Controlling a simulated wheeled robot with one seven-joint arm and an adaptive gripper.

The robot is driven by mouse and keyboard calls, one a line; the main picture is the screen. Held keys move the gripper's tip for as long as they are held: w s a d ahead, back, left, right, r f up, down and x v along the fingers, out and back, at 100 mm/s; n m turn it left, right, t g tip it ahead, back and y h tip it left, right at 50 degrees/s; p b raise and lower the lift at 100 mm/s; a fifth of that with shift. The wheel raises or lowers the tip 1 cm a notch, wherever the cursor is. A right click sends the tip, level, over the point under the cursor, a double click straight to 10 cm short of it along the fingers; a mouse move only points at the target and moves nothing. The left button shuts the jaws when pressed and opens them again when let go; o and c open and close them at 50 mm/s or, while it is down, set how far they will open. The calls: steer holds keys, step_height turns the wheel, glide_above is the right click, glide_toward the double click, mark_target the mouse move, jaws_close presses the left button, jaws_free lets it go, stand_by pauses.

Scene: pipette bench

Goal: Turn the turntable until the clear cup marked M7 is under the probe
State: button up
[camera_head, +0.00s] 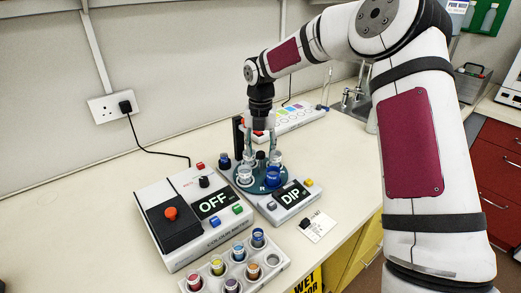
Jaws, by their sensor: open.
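The teal turntable (258,187) stands at the middle of the bench with several small cups around it. One cup (273,176) at its front right is blue. A clear cup (245,176) sits at the front left. No M7 marking is readable, so I cannot tell which cup carries it. My gripper (260,156) points down over the turntable, its fingers apart around the middle. I cannot tell whether it touches anything. A dark upright post (238,136) stands behind the turntable. The probe itself is not clearly distinguishable. A unit (291,198) displaying DIP adjoins the front right.
A white box (187,205) displaying OFF, with a red knob, stands at left. A rack (212,284) of coloured vials is in front. A dark-capped vial (225,161) stands left of the turntable. A white panel (297,119) and sink are behind.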

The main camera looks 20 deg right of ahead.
step_height(320, 180, up, 12)
stand_by(0.5)
steer(key=s+r+m+t+h, duration=0.1)
steer(key=s+r+m, duration=0.3)
steer(key=s+m, duration=0.5)
steer(key=s+r+m+t+h, duration=0.1)
steer(key=s+r+m, duration=0.5)
steer(key=s, duration=0.5)
steer(key=s+f+m+t+y, duration=0.1)
steer(key=s+f+m, duration=0.1)
steer(key=s+m, duration=0.6)
steer(key=s+f+m+t, duration=0.1)
steer(key=s+f+m, duration=0.2)
steer(key=s+m, duration=0.5)
steer(key=shift+s+d+f+t+y, duration=0.35)
steer(key=shift+s+t+y, duration=0.05)
steer(key=shift+s, duration=0.4)
